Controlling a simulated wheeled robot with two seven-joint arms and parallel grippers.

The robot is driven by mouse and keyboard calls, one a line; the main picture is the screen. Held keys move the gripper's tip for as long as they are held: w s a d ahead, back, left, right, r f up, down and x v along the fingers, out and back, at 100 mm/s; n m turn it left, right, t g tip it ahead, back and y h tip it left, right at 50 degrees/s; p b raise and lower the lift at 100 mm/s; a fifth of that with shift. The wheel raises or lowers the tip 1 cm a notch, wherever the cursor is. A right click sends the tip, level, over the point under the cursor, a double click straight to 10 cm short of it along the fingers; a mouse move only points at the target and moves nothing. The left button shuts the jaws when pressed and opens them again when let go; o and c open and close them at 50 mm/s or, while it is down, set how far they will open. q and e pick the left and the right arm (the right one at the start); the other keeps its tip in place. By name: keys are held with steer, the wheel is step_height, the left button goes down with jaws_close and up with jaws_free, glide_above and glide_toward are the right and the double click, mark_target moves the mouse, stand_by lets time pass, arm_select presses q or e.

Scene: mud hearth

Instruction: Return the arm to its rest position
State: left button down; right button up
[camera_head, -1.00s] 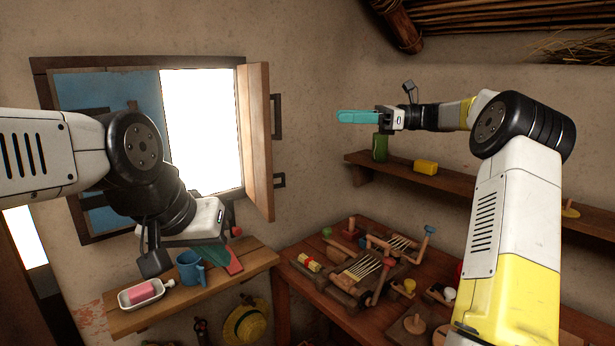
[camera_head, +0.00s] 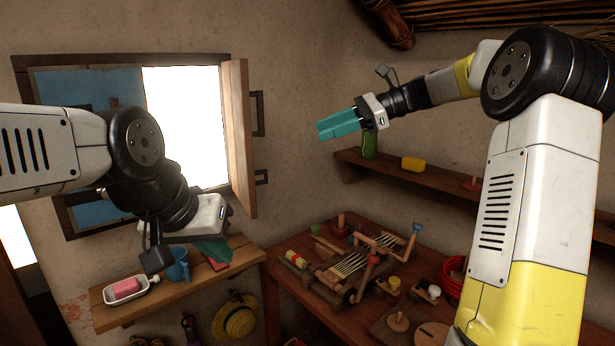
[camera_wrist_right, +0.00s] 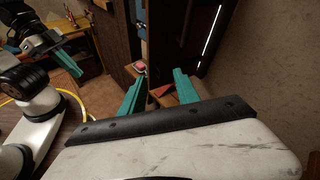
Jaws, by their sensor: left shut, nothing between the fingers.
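My left gripper (camera_head: 213,251) hangs over the small wooden shelf under the window, its wrist pointing down. Its teal fingers are partly hidden behind its white body in the head view. It shows in the right wrist view (camera_wrist_right: 68,62) with the teal fingers together, holding nothing. My right gripper (camera_head: 338,124) is raised in front of the back wall, above the worktable and left of the wall shelf. In the right wrist view its two teal fingers (camera_wrist_right: 158,92) stand apart with nothing gripped between them.
The window shutter (camera_head: 238,138) stands open behind my left arm. The small shelf (camera_head: 105,318) carries a soap dish (camera_head: 108,296) with pink soap and a blue mug (camera_head: 178,267). The worktable (camera_head: 315,308) holds a wooden device. A green bottle (camera_head: 369,147) and yellow block (camera_head: 413,164) sit on the wall shelf.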

steer(key=s+d+f+n+t+h, duration=0.2)
steer(key=s+d+f+n+h, duration=0.1)
steer(key=s, duration=0.6)
steer(key=s+d+f+n+t+h, duration=0.2)
steer(key=s+f+n, duration=0.4)
steer(key=s, duration=0.3)
steer(key=s+d+f+n+t+h, duration=0.1)
steer(key=s+d+f+n+h, duration=0.3)
steer(key=s, duration=0.5)
steer(key=f+n+h, duration=0.1)
steer(key=n+h, duration=0.1)
steer(key=shift+s+f+n+t, duration=0.25)
steer(key=shift+s+n+t, duration=0.05)
steer(key=shift+n+t, duration=0.1)
